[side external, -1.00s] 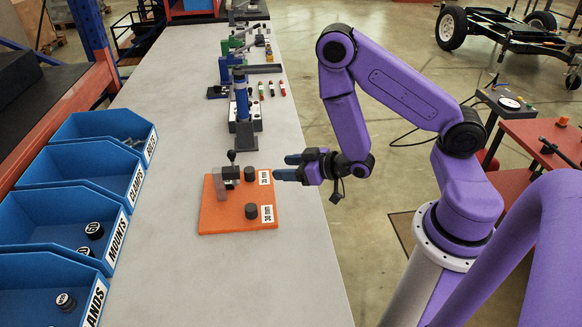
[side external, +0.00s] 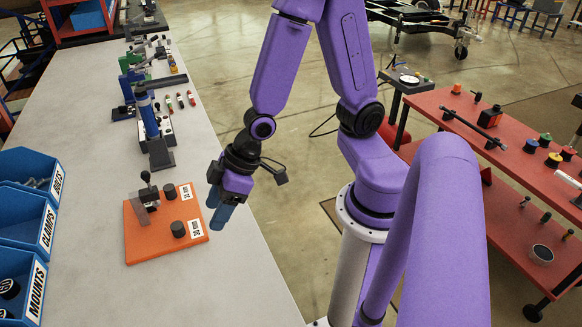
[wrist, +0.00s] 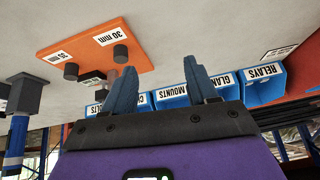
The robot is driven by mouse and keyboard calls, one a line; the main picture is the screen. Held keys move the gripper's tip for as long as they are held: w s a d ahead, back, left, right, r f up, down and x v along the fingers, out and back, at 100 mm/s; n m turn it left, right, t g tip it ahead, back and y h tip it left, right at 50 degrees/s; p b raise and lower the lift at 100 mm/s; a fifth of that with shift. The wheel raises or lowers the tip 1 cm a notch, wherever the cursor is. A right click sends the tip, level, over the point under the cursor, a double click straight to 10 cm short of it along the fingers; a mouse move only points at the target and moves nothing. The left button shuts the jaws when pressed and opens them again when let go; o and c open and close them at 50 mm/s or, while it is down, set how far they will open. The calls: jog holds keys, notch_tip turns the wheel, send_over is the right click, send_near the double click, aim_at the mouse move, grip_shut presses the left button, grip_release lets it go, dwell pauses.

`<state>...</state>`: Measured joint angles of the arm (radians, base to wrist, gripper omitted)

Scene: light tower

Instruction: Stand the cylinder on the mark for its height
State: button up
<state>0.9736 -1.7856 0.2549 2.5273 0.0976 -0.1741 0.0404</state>
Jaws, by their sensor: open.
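An orange board (side external: 150,240) lies on the grey bench with two short black cylinders standing on it. One cylinder (side external: 178,229) is by the nearer label, which reads 30 mm in the wrist view (wrist: 106,38). The other cylinder (side external: 170,193) is by the farther label, which reads 35 mm in the wrist view (wrist: 58,56). I cannot tell which cylinder is loose. A lever fixture (side external: 148,194) with a greyish plate stands at the board's far left. My gripper (side external: 218,208) is right of the board, blue fingers apart and empty, pointing down. It also shows in the wrist view (wrist: 161,82).
Blue bins (side external: 20,235) line the bench's left side. A blue-and-black upright device (side external: 153,130) stands behind the board, with several small coloured parts (side external: 180,101) beyond it. A red table (side external: 450,110) is at the right. Bare bench lies in front of the board.

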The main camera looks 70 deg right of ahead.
jog(key=s+d+r+n+g+h, duration=0.2)
jog(key=s+d+r, duration=0.1)
jog(key=s, duration=0.3)
jog(key=s+d+r+n+g+h, duration=0.1)
jog(key=s+d+r+n+g, duration=0.1)
jog(key=s+r, duration=0.4)
jog(key=shift+s+d+n+h, duration=0.4)
jog(key=shift+s+d+n, duration=0.1)
jog(key=shift+s+d, duration=0.2)
